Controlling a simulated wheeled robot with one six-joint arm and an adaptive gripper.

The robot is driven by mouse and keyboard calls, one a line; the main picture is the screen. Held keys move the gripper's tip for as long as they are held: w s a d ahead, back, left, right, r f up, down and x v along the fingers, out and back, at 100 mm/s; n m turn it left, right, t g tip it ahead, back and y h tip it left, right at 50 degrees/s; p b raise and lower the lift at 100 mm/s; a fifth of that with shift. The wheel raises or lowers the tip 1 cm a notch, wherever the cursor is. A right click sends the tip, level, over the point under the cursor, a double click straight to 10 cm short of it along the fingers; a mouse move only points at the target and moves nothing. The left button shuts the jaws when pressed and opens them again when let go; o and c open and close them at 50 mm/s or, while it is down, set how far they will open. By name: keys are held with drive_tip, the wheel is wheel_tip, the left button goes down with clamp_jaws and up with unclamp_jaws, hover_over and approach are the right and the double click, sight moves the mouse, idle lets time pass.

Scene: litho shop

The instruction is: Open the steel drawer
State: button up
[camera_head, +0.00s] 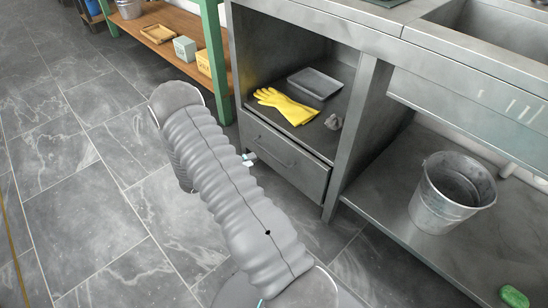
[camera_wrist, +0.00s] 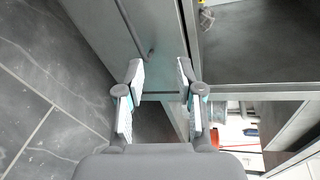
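The steel drawer (camera_head: 290,165) is a grey front with a thin bar handle, low in the steel bench under an open compartment. It appears shut or nearly so; I cannot tell exactly. In the wrist view the drawer front (camera_wrist: 95,30) fills the upper left, and the handle (camera_wrist: 132,30) runs down to a bent end near the fingertips. My gripper (camera_wrist: 160,70) is open with its fingers apart, and nothing is held between them. In the head view only a small part of my gripper (camera_head: 249,158) shows beside the drawer front; my arm hides the rest.
Yellow gloves (camera_head: 285,104), a grey tray (camera_head: 315,83) and a small grey lump (camera_head: 334,121) lie in the compartment above the drawer. A metal bucket (camera_head: 450,195) stands on the lower shelf at right. A green-legged wooden shelf (camera_head: 180,45) stands at left. The tiled floor in front is clear.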

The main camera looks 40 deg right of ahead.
sight(274, 157)
wheel_tip(274, 157, down, 6)
drive_tip(key=n+t, duration=0.1)
drive_tip(key=n, duration=0.3)
drive_tip(key=x, duration=1.4)
drive_tip(key=shift+w+r+p, duration=0.3)
drive_tip(key=shift+w+r, duration=0.05)
drive_tip(key=shift+w, duration=0.05)
clamp_jaws()
